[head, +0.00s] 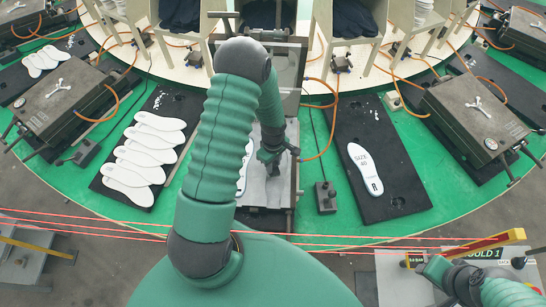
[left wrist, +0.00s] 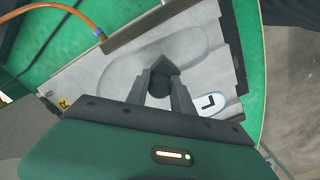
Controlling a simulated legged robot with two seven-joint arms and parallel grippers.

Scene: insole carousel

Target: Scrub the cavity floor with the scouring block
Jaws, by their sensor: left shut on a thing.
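The open mould (head: 262,222) stands in the middle of the green carousel in the head view, partly hidden by my left arm. In the left wrist view its grey plate (left wrist: 100,75) has a shallow insole-shaped cavity (left wrist: 125,62). My left gripper (head: 272,157) reaches down over the plate. In the left wrist view the left gripper (left wrist: 166,84) is shut on the dark scouring block (left wrist: 163,67), which is over the cavity; whether it touches the floor is unclear. My right gripper (head: 432,267) is low at the right, its fingers unclear.
A white insole marked L (left wrist: 209,103) lies on the plate beside the gripper. Several white insoles (head: 145,150) lie on a black board at left; one insole (head: 371,168) lies on a black board at right. Red lines cross in front. A yellow bar (head: 490,245) is near my right gripper.

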